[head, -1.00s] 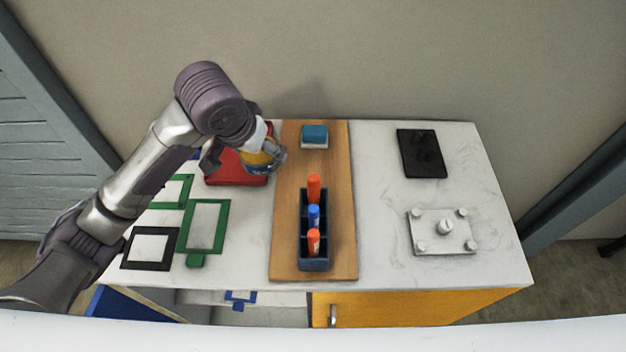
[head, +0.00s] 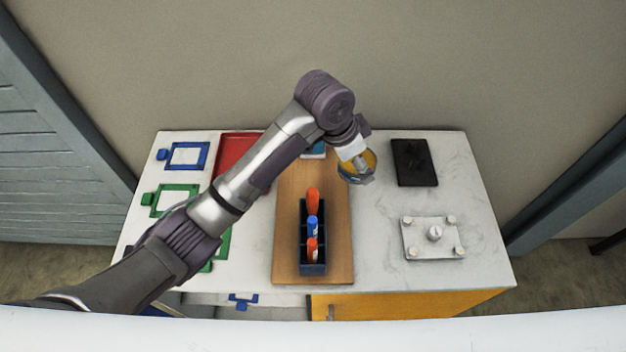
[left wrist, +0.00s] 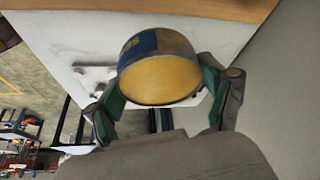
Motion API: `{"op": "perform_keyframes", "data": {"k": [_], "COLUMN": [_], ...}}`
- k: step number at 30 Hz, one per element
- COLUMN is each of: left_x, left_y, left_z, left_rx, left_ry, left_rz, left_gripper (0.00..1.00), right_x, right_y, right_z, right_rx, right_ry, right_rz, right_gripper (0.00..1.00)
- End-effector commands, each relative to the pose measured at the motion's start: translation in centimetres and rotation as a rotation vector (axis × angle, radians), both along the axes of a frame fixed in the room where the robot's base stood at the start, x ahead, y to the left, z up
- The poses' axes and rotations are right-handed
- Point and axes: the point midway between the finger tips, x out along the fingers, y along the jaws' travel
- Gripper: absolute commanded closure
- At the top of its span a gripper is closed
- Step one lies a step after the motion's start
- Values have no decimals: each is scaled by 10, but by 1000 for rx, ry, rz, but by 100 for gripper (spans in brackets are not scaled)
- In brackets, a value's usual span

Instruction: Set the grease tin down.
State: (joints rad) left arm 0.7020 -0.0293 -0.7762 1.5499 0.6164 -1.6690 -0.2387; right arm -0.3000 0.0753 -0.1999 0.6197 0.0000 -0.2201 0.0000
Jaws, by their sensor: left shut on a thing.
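The grease tin (head: 357,168) is a round can with a yellow face and a blue patch on its side. My left gripper (head: 356,170) is shut on it, over the right edge of the wooden board. In the left wrist view the tin (left wrist: 158,75) sits between the two fingers of the left gripper (left wrist: 160,90), tilted in that picture. Whether it touches any surface I cannot tell. My right gripper is not in view.
The wooden board (head: 290,265) carries a dark holder (head: 313,266) with orange and blue tubes. A black pad (head: 414,163) and a white plate with knobs (head: 415,240) lie to the right. A red tray (head: 232,150) and blue and green frames lie left. White worktop between board and pad is bare.

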Motion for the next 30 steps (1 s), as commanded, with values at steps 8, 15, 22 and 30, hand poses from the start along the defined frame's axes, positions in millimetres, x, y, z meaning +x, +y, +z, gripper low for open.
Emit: {"op": "perform_keyframes", "data": {"k": [8, 15, 22, 30], "left_x": [15, 21, 21, 21], "left_y": [64, 88, 90, 90], "left_z": [-34, -52, -79, -94], "left_rx": [1, -1, 0, -1], "left_ry": [2, -2, 3, -3], "left_rz": [7, 3, 4, 3], "left_gripper": [68, 68, 68, 68], "right_x": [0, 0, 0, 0], "right_y": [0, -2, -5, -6], "right_z": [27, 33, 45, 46], "right_rx": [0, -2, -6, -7], "right_ry": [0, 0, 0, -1], "right_rz": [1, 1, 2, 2], "right_gripper": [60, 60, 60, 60]}}
